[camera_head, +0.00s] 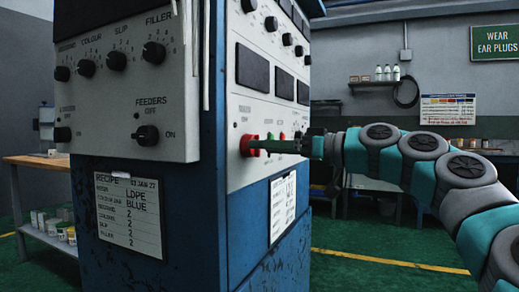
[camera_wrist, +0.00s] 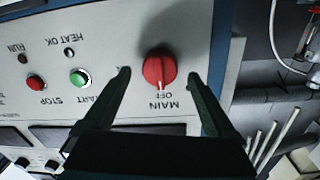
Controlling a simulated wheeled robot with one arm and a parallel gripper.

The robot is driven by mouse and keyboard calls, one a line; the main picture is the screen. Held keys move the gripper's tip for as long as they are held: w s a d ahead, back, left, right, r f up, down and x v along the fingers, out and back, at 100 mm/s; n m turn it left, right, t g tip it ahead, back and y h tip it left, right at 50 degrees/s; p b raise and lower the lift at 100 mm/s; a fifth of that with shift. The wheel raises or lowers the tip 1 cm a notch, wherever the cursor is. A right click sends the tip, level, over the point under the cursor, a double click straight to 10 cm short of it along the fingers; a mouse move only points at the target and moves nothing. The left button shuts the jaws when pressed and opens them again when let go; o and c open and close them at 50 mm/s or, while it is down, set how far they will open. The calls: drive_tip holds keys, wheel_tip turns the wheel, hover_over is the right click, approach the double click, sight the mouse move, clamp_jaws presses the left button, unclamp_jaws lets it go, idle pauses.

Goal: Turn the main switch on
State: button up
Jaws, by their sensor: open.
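The main switch is a round red knob (camera_wrist: 158,66) on the pale control panel. In the wrist view it appears upside down, and its white pointer mark is at the label OFF, beside the word MAIN. In the head view the red knob (camera_head: 245,146) is on the panel's side face, low and near the corner. My gripper (camera_wrist: 159,76) is open, with one fingertip on each side of the knob and a visible gap on both sides. In the head view my gripper (camera_head: 262,145) reaches in from the right, close to the knob.
A red STOP button (camera_wrist: 35,83) and a green START button (camera_wrist: 81,77) sit on the same panel, left of the knob in the wrist view. A feeders switch (camera_head: 146,135) is on the front face. Paper sheets (camera_head: 130,215) hang on the blue cabinet.

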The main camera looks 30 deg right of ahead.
drive_tip(key=shift+x, duration=1.35)
drive_tip(key=c, duration=1.4)
drive_tip(key=shift+m, duration=0.3)
drive_tip(key=m+p, duration=0.1)
drive_tip(key=m, duration=0.1)
drive_tip(key=m+p, duration=0.1)
drive_tip(key=p, duration=0.1)
drive_tip(key=shift+s+r+m, duration=0.1)
drive_tip(key=shift+r+m, duration=0.1)
drive_tip(key=shift+m, duration=0.2)
drive_tip(key=shift+o, duration=0.2)
drive_tip(key=m+p, duration=0.3)
drive_tip(key=m, duration=0.1)
drive_tip(key=shift+g, duration=0.3)
drive_tip(key=m+p, duration=0.4)
drive_tip(key=m, duration=0.1)
drive_tip(key=shift+r+m, duration=0.15)
drive_tip(key=shift+m, duration=0.15)
drive_tip(key=shift+m+p, duration=1.45)
drive_tip(key=shift+m, duration=0.15)
